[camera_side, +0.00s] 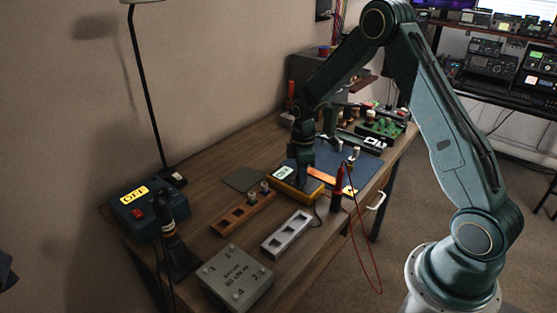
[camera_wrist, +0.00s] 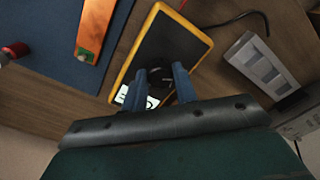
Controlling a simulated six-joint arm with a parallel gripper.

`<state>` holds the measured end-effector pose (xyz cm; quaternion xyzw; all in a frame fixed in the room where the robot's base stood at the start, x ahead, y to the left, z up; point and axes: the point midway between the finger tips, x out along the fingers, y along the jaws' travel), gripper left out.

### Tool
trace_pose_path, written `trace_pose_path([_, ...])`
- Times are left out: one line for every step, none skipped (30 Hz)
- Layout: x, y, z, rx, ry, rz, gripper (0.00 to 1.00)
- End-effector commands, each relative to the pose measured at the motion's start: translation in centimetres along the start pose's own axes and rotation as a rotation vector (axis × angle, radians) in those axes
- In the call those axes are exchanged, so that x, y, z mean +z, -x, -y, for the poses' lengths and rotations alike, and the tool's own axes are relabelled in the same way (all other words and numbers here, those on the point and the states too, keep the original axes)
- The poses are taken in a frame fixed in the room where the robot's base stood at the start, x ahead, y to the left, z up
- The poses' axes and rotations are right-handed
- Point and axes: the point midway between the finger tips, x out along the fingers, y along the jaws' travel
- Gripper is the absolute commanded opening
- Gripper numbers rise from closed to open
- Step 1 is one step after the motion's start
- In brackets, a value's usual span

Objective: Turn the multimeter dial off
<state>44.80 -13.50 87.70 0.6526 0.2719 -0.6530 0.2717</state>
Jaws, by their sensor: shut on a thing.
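The multimeter (camera_side: 288,187) lies on the wooden bench, a dark body with a yellow rim; it also shows in the wrist view (camera_wrist: 172,45). Its lit display (camera_side: 283,172) shows beside my gripper, and is partly hidden in the wrist view (camera_wrist: 122,94). The black round dial (camera_wrist: 160,77) sits between my two blue fingers. My gripper (camera_side: 303,187) points down over the multimeter, and it is shut on the dial (camera_wrist: 162,78). The dial's pointer setting is too small and covered to read.
A silver slotted block (camera_side: 287,234) and an orange-brown slotted block (camera_side: 243,212) lie nearby. A red probe (camera_side: 338,180) with a red cable stands right of the multimeter. A grey box (camera_side: 235,278) and a blue box marked OFF (camera_side: 148,205) stand toward the front.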

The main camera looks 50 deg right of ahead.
Motion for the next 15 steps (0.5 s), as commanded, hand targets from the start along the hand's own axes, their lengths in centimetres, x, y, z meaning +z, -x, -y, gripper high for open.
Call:
trace_pose_path([-0.03,0.15,-0.06,0.002,0.007,-0.001,0.06])
trace_pose_path([-0.03,0.15,-0.06,0.002,0.009,-0.001,0.06])
trace_pose_path([-0.03,0.15,-0.07,0.002,0.011,-0.001,0.06])
trace_pose_path([-0.03,0.15,-0.07,0.002,0.012,-0.001,0.06])
trace_pose_path([-0.03,0.15,-0.06,0.002,0.013,-0.001,0.06])
trace_pose_path([-0.03,0.15,-0.06,0.002,0.014,-0.001,0.06])
trace_pose_path([-0.03,0.15,-0.06,0.002,0.014,-0.001,0.06])
trace_pose_path([-0.03,0.15,-0.07,0.002,0.013,-0.001,0.06])
trace_pose_path([-0.03,0.15,-0.07,0.002,0.013,-0.001,0.06])
trace_pose_path([-0.03,0.15,-0.07,0.002,0.013,-0.001,0.06])
trace_pose_path([-0.03,0.15,-0.07,0.002,0.013,-0.001,0.06])
trace_pose_path([-0.04,0.15,-0.07,0.002,0.013,-0.001,0.06])
trace_pose_path([-0.04,0.15,-0.07,0.002,0.013,-0.001,0.06])
trace_pose_path([-0.04,0.15,-0.07,0.002,0.013,-0.001,0.34])
trace_pose_path([-0.04,0.14,-0.07,0.003,0.013,-0.001,0.42])
